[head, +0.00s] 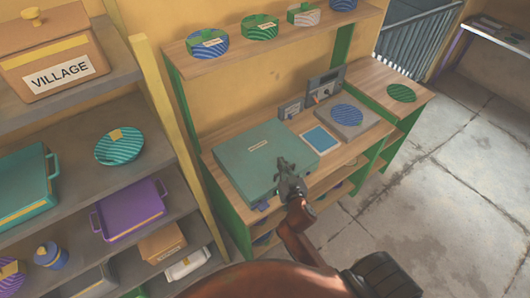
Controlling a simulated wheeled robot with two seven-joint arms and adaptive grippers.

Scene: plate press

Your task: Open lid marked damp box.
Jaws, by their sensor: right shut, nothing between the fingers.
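A flat teal box (240,160) with a small pale label on its lid stands on the wooden bench. The label is too small to read. The lid looks shut. A small blue tab (262,206) shows at its front edge. My right gripper (284,164) is shut and empty, over the right front part of the box. I cannot tell whether it touches the lid. It hides part of the box's right front edge. My left gripper is not in view.
Right of the box are a blue pad (320,139), a grey unit with a blue striped disc (347,115) and a control panel (325,85). A shelf (270,40) with striped plates is above. Shelving with a VILLAGE box (55,50) stands left. The floor at right is clear.

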